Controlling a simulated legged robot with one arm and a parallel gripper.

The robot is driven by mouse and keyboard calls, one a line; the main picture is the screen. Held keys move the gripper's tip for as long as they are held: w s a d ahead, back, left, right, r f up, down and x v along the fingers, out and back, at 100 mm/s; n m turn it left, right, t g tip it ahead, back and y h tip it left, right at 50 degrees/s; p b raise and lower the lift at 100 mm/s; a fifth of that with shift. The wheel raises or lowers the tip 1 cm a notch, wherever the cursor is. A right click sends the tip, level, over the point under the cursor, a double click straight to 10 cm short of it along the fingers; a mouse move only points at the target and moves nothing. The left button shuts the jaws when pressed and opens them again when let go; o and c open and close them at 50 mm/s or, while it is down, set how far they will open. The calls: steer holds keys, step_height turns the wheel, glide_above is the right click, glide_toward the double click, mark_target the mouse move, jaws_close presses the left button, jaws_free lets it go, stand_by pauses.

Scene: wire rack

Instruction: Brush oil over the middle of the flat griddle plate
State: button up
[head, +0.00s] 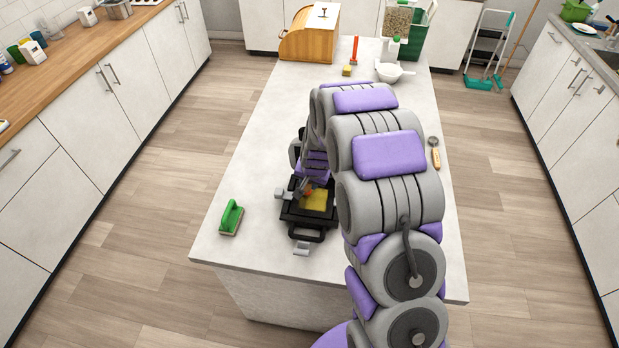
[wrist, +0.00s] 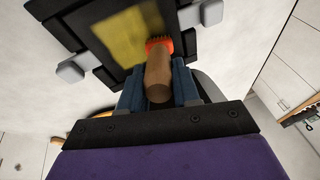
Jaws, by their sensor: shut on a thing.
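The black griddle (head: 298,216) sits on the white island near its front end, with a yellow oily patch (head: 315,199) on its plate. The patch also shows in the wrist view (wrist: 128,36). My gripper (wrist: 158,88) is shut on the brown handle of a brush (wrist: 158,75). The brush's orange-red head (wrist: 158,45) is at the edge of the yellow patch, over or on the plate; I cannot tell whether the bristles touch. In the head view my arm hides part of the griddle's far and right sides.
A green-topped scrubber (head: 231,218) lies left of the griddle. A wooden-handled tool (head: 435,154) lies to the right of my arm. A wooden bread box (head: 310,36), a white bowl (head: 390,72) and a green bin (head: 414,38) stand at the far end.

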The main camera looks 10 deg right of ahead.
steer(key=shift+s, duration=0.1)
steer(key=shift+s+a, duration=0.3)
steer(key=shift+s, duration=0.35)
steer(key=shift+s+a, duration=0.25)
steer(key=shift+s, duration=0.4)
steer(key=shift+s+a, duration=0.3)
steer(key=shift+s, duration=0.3)
steer(key=shift+s+a, duration=0.25)
steer(key=shift+s, duration=0.35)
steer(key=shift+r, duration=0.15)
step_height(320, 180, up, 7)
steer(key=p, duration=0.2)
